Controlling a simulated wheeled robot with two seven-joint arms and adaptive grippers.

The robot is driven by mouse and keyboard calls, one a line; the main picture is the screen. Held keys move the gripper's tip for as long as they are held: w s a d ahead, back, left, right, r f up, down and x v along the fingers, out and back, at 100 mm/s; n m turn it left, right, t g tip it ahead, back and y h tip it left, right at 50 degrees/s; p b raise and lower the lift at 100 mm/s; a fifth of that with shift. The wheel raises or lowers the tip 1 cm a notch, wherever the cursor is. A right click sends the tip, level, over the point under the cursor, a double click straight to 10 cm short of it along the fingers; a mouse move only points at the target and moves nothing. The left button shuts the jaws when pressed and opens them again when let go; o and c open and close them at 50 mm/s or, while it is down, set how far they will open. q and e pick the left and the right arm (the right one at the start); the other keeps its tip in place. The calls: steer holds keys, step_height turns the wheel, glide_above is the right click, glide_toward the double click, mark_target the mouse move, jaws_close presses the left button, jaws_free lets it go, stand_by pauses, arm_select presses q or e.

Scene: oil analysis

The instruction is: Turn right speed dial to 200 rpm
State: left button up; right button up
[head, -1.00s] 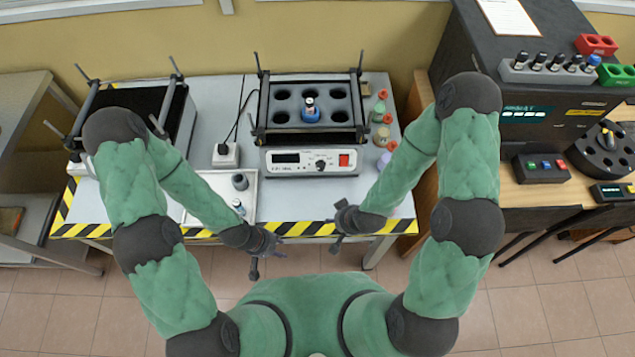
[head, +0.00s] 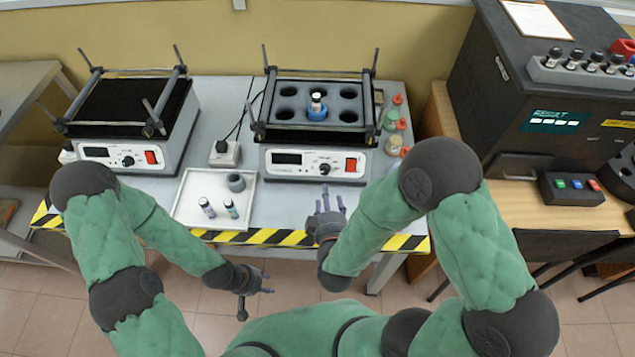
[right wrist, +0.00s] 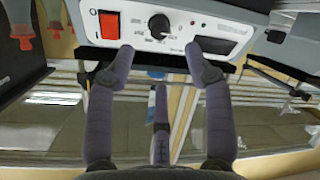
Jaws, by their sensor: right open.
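The right shaker has a white front panel (head: 290,165) with a small dark speed dial (head: 325,168), a dark display and a red switch. In the right wrist view the black dial (right wrist: 159,26) sits between the red switch (right wrist: 109,24) and the dark display (right wrist: 217,45). My right gripper (head: 326,200) is open and empty in front of the panel, its fingers pointing at it. In the right wrist view its spread fingertips (right wrist: 160,57) are just short of the dial, one on each side, apart from it. My left gripper (head: 258,292) is open and empty near the table's front edge.
A white tray (head: 190,218) with two vials and a grey cup lies left of the right shaker. A second shaker (head: 128,155) stands at the left. Several capped bottles (head: 397,125) stand right of the right shaker. A blue-ringed vial (head: 317,108) sits on its platform.

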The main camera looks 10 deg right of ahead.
mark_target(325, 173)
steer(key=b+x, duration=0.3)
steer(key=x, duration=0.6)
steer(key=shift+r, duration=0.2)
steer(key=shift+b+x, duration=0.45)
steer(key=shift+x, duration=0.4)
steer(key=shift+r, duration=0.15)
jaws_close()
